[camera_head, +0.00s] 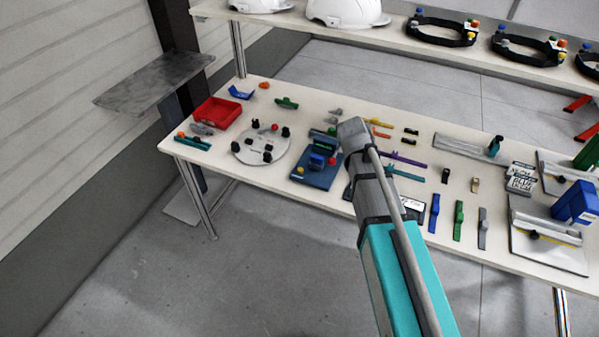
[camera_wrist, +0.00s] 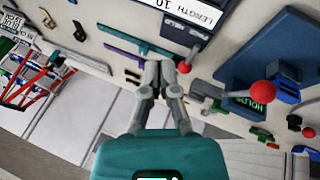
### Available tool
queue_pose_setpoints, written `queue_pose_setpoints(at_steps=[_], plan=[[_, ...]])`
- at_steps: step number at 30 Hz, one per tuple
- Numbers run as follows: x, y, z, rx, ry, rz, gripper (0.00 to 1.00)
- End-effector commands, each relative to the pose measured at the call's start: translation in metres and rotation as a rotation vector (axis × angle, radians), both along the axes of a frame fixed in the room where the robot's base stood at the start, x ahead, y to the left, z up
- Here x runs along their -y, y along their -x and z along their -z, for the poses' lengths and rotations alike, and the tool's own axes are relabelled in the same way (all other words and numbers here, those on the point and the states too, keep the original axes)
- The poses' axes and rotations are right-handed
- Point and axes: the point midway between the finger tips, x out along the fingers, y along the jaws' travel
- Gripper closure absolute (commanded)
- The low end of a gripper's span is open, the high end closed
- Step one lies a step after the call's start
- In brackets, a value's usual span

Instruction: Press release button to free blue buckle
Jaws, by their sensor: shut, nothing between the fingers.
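The blue buckle (camera_head: 317,160) sits on a dark blue base plate (camera_head: 312,178) near the table's front edge, below a small screen (camera_head: 324,143). A red ball-shaped knob (camera_head: 333,161) stands beside the buckle. In the wrist view, the buckle (camera_wrist: 286,92), the red knob (camera_wrist: 264,93) and the base plate (camera_wrist: 243,58) are at the right. The screen (camera_wrist: 241,107) shows green text, seemingly "HOLDS". I cannot tell which part is the release button. My gripper (camera_wrist: 163,72) is shut and empty, left of the plate and apart from the buckle. My arm hides it in the head view.
A second red ball (camera_wrist: 184,67) shows close beside my fingertips; contact is unclear. A dark box marked "LENGTH 10" (camera_wrist: 183,28) is near. A round white disc (camera_head: 247,150) and red tray (camera_head: 216,114) lie left. Flat strips (camera_head: 459,220) and fixtures lie right.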

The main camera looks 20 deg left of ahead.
Motion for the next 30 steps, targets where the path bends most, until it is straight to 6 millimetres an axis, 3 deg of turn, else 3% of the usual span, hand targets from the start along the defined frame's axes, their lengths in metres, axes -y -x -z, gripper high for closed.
queue_pose_setpoints(at_steps=[1,9,15,21,30], plan=[[-0.023,-0.009,0.004,0.025,0.013,-0.022,1.0],[-0.127,-0.026,0.005,0.176,0.071,-0.119,1.0],[-0.192,-0.027,0.002,0.27,0.092,-0.179,1.0],[-0.222,-0.024,0.0,0.315,0.097,-0.21,1.0],[-0.225,-0.023,-0.001,0.322,0.098,-0.212,1.0]])
